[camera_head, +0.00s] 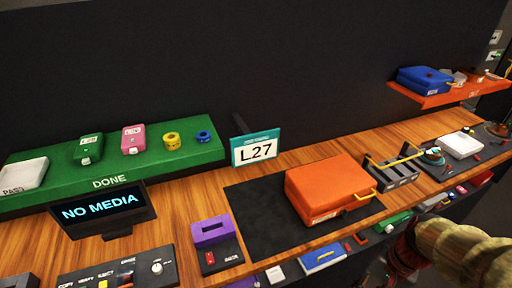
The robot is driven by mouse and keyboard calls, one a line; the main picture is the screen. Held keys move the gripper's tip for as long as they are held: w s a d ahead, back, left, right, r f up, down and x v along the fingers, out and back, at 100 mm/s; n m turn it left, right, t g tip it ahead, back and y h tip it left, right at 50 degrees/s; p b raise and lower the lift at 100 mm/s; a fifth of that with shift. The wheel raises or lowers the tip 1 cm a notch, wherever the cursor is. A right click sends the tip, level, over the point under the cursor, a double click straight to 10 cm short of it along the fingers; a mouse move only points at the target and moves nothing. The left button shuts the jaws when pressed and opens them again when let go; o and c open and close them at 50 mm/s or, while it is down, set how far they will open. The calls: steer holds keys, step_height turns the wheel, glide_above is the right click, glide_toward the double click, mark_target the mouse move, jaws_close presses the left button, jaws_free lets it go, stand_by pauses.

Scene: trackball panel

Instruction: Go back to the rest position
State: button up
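Part of my arm, a tan, tube-like link with a dark red section, shows at the lower right edge of the head view. I can make out no gripper fingers, so I cannot see whether the gripper is open or holds anything. The orange case (328,189) with a yellow handle lies closed on the dark mat (255,204), up and left of my arm and apart from it in the picture.
A green DONE shelf (150,178) holds a white PASS tray, small cases and rolls. A NO MEDIA screen (103,207), purple box (211,231) and L27 sign (254,149) stand on the wooden bench. A grey rack (394,170) is near my arm; a blue case (424,79) sits far right.

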steer(key=a+r+n+t+h, duration=0.1)
steer(key=a+r+n, duration=0.3)
steer(key=r, duration=0.4)
steer(key=w+a+r+n+t+h, duration=0.1)
steer(key=a+r+n+t, duration=0.2)
steer(key=r, duration=0.5)
steer(key=shift+w+a+r+n+t+h, duration=0.2)
steer(key=shift+a+n+t+h, duration=0.2)
steer(key=shift+a+t, duration=0.3)
steer(key=shift+o, duration=0.3)
steer(key=shift+d, duration=0.1)
